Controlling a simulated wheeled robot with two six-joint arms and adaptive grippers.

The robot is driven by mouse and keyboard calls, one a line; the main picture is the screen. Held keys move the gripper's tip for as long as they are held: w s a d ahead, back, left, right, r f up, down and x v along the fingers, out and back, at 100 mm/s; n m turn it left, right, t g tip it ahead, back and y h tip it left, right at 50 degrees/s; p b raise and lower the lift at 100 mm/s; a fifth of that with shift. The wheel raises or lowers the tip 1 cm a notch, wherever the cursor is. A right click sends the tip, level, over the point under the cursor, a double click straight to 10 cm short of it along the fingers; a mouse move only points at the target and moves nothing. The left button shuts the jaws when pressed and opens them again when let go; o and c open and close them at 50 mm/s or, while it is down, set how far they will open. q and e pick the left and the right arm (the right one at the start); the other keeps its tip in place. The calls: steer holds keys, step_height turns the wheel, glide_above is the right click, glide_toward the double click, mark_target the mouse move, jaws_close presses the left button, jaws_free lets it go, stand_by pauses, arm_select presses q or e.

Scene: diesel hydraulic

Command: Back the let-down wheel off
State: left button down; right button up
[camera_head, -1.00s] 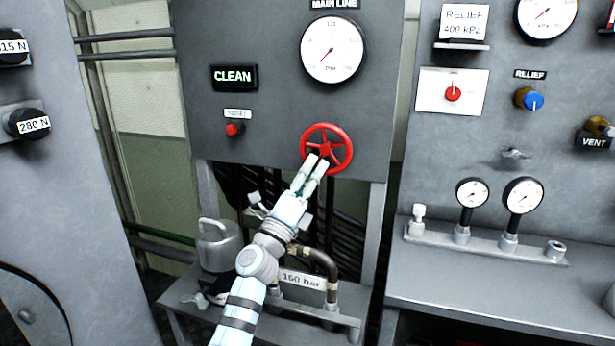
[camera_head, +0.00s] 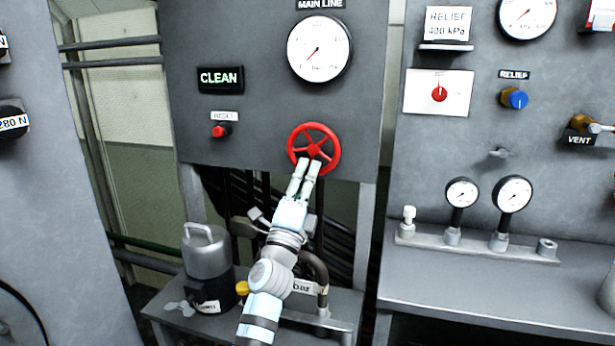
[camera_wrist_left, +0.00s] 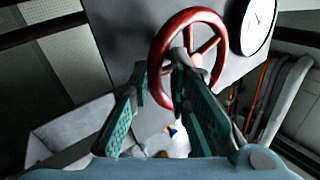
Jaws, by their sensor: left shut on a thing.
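The red five-spoked let-down wheel (camera_head: 314,150) is on the grey panel below the main line gauge. My left gripper (camera_head: 309,164) reaches up to it from below, with its fingertips at the lower part of the wheel near the hub. It is shut on the wheel. In the left wrist view, the wheel (camera_wrist_left: 190,15) stands close beyond the fingers, and the gripper (camera_wrist_left: 161,66) has one finger at the left rim and the other near the hub. The exact contact is partly hidden. My right gripper is not in view.
A metal canister (camera_head: 206,252) stands on the low shelf. The relief panel with a bench (camera_head: 480,285) is at the right.

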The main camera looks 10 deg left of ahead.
arm_select(q)
steer(key=c, duration=1.5)
jaws_free()
steer(key=shift+s+a+r, duration=0.1)
steer(key=shift+r, duration=0.3)
steer(key=shift+o, duration=0.4)
steer(key=shift+a, duration=0.1)
steer(key=shift+f, duration=0.15)
steer(key=d+v, duration=0.1)
steer(key=v, duration=1)
steer(key=shift+s+a+f, duration=0.3)
steer(key=shift+s+a, duration=0.05)
steer(key=shift+a, duration=0.05)
